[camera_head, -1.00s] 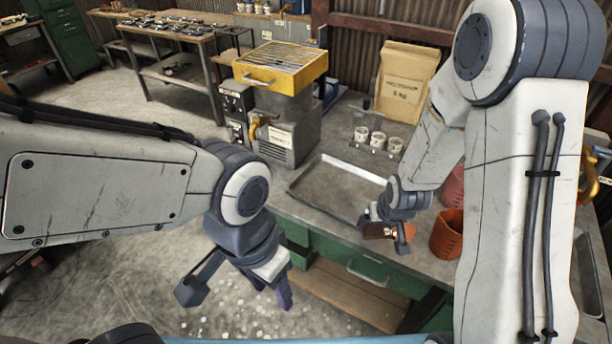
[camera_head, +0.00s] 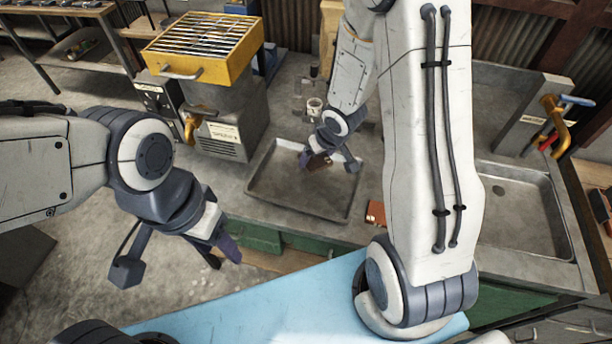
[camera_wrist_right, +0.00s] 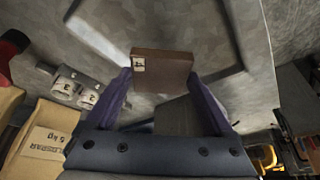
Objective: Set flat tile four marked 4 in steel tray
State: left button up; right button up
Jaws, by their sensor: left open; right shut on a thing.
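A flat brown tile (camera_wrist_right: 165,74) with a white label that reads 4 shows in the right wrist view. My right gripper (camera_wrist_right: 165,88) is shut on it, its purple fingers on either side. In the head view the right gripper (camera_head: 328,160) is over the right part of the steel tray (camera_head: 268,195), with the tile (camera_head: 317,162) at its tip. I cannot tell whether the tile touches the tray floor. The rest of the tray looks empty. My left gripper (camera_head: 180,258) is open and empty, left of the tray and in front of the bench.
A yellow-topped grill unit (camera_head: 205,45) stands behind and left of the tray. A small cup (camera_head: 314,106) stands behind the tray. A reddish-brown thing (camera_head: 376,213), partly hidden by my right arm, sits right of the tray. A sink (camera_head: 520,210) lies further right.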

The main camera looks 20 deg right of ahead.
jog(key=shift+w+d+r+n+y+p, duration=0.15)
jog(key=shift+d+n, duration=0.2)
jog(key=shift+d, duration=0.1)
jog(key=shift+w+d+r+n+y+p, duration=0.1)
jog(key=shift+d+r+n+y+p, duration=0.05)
jog(key=shift+d+n, duration=0.25)
jog(key=s+d+n+y+p, duration=0.1)
jog(key=d+n+p, duration=0.1)
jog(key=d+n, duration=0.1)
jog(key=n+g+y+b, duration=0.1)
jog(key=n+g+b, duration=0.1)
jog(key=n+b, duration=0.15)
send_over(303, 187)
jog(key=s+d, duration=0.1)
notch_tip(303, 187, down, 7)
jog(key=shift+r, duration=0.2)
jog(key=shift+f+b, duration=0.8)
jog(key=shift+f, duration=1.2)
jog(key=shift+f, duration=0.1)
